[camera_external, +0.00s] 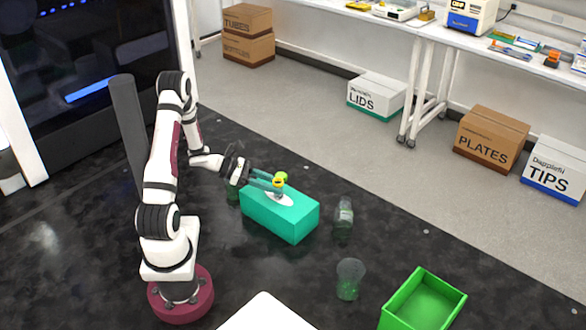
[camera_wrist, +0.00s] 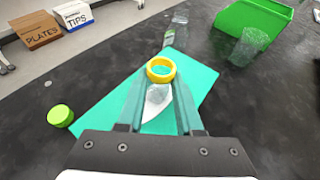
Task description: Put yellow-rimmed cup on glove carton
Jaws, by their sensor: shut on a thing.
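The yellow-rimmed cup (camera_external: 277,184) is clear with a thick yellow ring at its top. My gripper (camera_external: 272,181) is shut on it, and in the wrist view the cup (camera_wrist: 160,69) stands between the two fingers. The glove carton (camera_external: 270,216) is a teal box with a white oval opening on top. The cup is upright over this top, near the white oval; in the wrist view the carton (camera_wrist: 105,108) spreads out beneath it. I cannot tell whether the cup's base touches the carton.
A green-topped item (camera_wrist: 60,115) stands beside the carton, behind it in the external view. A clear bottle (camera_external: 344,216) stands right of the carton. A clear cup (camera_external: 350,279) and an open green bin (camera_external: 424,300) are nearer the front. Dark tabletop is free between them.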

